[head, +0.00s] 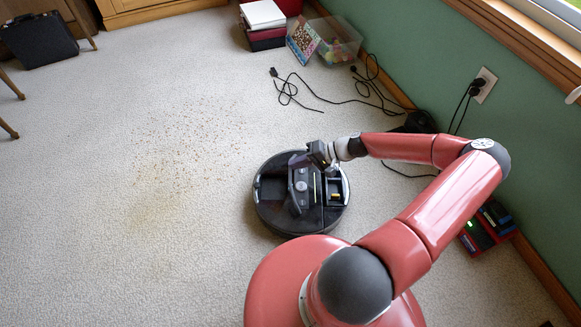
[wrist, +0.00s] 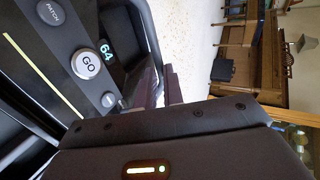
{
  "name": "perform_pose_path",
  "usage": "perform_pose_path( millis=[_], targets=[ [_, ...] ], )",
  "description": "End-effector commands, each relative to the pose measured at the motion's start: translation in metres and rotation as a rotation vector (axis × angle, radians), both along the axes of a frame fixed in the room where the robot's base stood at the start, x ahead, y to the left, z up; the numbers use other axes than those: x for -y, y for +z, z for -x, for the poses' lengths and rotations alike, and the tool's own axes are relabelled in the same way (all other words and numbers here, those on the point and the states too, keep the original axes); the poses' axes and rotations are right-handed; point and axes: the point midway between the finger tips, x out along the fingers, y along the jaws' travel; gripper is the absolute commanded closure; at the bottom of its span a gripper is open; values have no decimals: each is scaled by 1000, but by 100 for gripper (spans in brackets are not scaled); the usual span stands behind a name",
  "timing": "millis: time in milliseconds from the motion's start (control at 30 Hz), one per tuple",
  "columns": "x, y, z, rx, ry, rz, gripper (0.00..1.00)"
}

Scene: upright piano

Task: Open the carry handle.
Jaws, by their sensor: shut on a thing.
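A round black robot vacuum (head: 270,218) sits on the carpet. Its top has a control panel with a round GO button (wrist: 87,64), a small display reading 64 (wrist: 106,50) and a PATCH button. My gripper (head: 306,163) reaches down over the far part of the vacuum's top. In the wrist view my gripper (wrist: 170,88) is shut on a dark part beside the panel, which I take to be the carry handle. The handle's outline and the exact grip are mostly hidden against the black body.
Black cables (head: 345,99) lie on the carpet towards the right wall. A clear bin (head: 340,45) and a stack of boxes (head: 264,32) stand at the back. A red-and-black device (head: 484,228) stands by the right wall. Crumbs (head: 185,140) lie on the otherwise open carpet at left.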

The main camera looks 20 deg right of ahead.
Motion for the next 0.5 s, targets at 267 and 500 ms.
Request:
perform_pose_path(
  millis=[267, 500],
  targets=[
    [18, -3, 7, 71, -1, -178, 100],
    [26, -4, 12, 67, 3, -171, 100]
  ],
)
